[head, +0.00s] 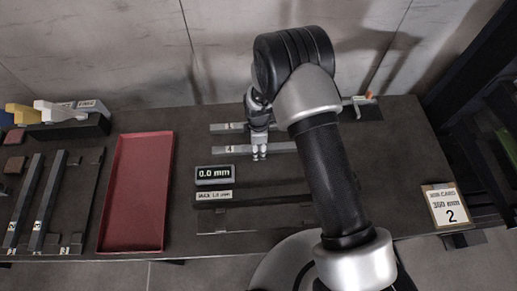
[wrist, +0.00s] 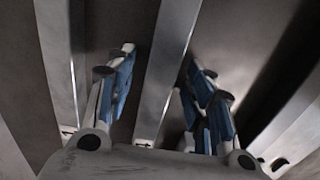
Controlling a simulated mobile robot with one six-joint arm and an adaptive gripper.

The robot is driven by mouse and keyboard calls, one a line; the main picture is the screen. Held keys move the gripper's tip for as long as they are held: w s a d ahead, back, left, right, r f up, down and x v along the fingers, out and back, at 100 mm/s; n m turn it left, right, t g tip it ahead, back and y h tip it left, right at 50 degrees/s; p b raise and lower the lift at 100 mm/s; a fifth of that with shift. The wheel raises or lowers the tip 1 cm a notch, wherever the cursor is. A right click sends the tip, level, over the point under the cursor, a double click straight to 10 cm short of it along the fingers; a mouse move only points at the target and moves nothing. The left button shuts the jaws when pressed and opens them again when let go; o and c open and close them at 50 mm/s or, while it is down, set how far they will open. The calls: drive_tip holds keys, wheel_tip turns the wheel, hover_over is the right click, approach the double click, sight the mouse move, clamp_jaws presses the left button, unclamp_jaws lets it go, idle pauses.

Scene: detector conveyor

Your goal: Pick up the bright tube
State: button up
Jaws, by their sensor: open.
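Two light grey square tubes lie parallel on the dark table in the head view: a rear tube (head: 221,128) and a front tube marked 4 (head: 222,151). I cannot tell surely which one is the bright tube. My gripper (head: 259,156) points down over the front tube; my arm hides the right parts of both tubes. In the wrist view my gripper (wrist: 160,62) is open, its blue-padded fingers on either side of a bright metal tube (wrist: 170,55). Contact with the tube cannot be seen. Another metal tube (wrist: 56,60) runs along the left.
A gauge reading 0.0 mm (head: 215,174) stands before the front tube. A red tray (head: 137,195) lies to the left. Dark tubes (head: 45,205) rest on a rack at far left, below a yellow and grey tool (head: 60,110). A card marked 2 (head: 445,205) is at the right edge.

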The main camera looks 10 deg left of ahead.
drive_tip(key=shift+c, duration=0.5)
clamp_jaws()
drive_tip(key=shift+r, duration=0.1)
